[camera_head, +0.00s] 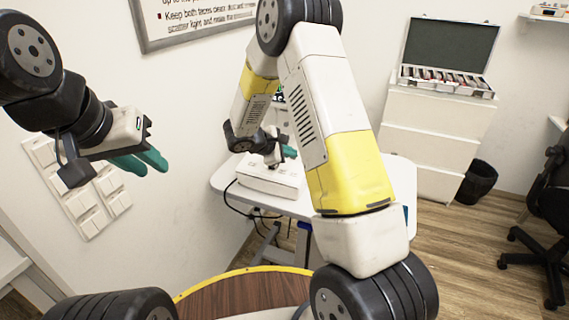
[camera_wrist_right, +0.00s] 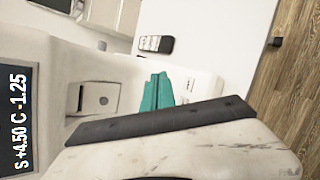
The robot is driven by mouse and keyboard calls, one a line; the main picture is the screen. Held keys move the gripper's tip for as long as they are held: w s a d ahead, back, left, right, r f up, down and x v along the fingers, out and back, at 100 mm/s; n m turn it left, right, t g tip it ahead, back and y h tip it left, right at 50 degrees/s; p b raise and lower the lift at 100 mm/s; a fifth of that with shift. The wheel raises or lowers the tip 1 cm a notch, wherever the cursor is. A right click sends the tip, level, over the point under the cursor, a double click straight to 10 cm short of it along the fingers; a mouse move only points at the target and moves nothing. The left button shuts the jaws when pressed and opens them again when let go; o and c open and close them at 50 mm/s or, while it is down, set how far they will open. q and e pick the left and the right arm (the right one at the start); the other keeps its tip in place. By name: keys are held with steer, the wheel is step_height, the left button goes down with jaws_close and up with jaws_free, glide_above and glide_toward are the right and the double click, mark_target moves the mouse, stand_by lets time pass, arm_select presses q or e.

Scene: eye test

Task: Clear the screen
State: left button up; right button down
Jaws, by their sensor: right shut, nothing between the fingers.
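A white device (camera_head: 270,180) stands on the white table, partly hidden behind my right arm. In the right wrist view its dark screen (camera_wrist_right: 14,140) shows "S +4.50 C -1.25", cut off by the left edge. A grey square panel with a small round mark (camera_wrist_right: 98,97) sits on the device beside the screen. My right gripper (camera_head: 289,152) is over the device; its teal fingers also show in the wrist view (camera_wrist_right: 157,76), shut and empty. Whether they touch the device is unclear. My left gripper (camera_head: 152,168) is in the air at the left, away from the device, with nothing visible in it.
The white table (camera_head: 400,185) also carries a small keypad-like object (camera_wrist_right: 155,43), apart from my fingers. A white drawer cabinet (camera_head: 435,130) with an open lens case (camera_head: 450,75) stands at the back right, with a black bin (camera_head: 478,182) and an office chair (camera_head: 550,210) nearby.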

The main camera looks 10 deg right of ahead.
steer(key=shift+w+d+f, duration=0.15)
steer(key=shift+w+f, duration=0.05)
steer(key=shift+f, duration=1.35)
steer(key=shift+w+d+f, duration=0.1)
steer(key=shift+w+f, duration=0.05)
steer(key=shift+f, duration=1.4)
steer(key=shift+f, duration=0.1)
steer(key=shift+f, duration=0.3)
steer(key=shift+f, duration=0.35)
steer(key=shift+r, duration=0.75)
steer(key=shift+s+a+r, duration=0.1)
steer(key=shift+s+r, duration=0.05)
steer(key=shift+r, duration=1.1)
steer(key=shift+s+a+r, duration=0.1)
steer(key=shift+s+r, duration=0.05)
steer(key=shift+r, duration=1.1)
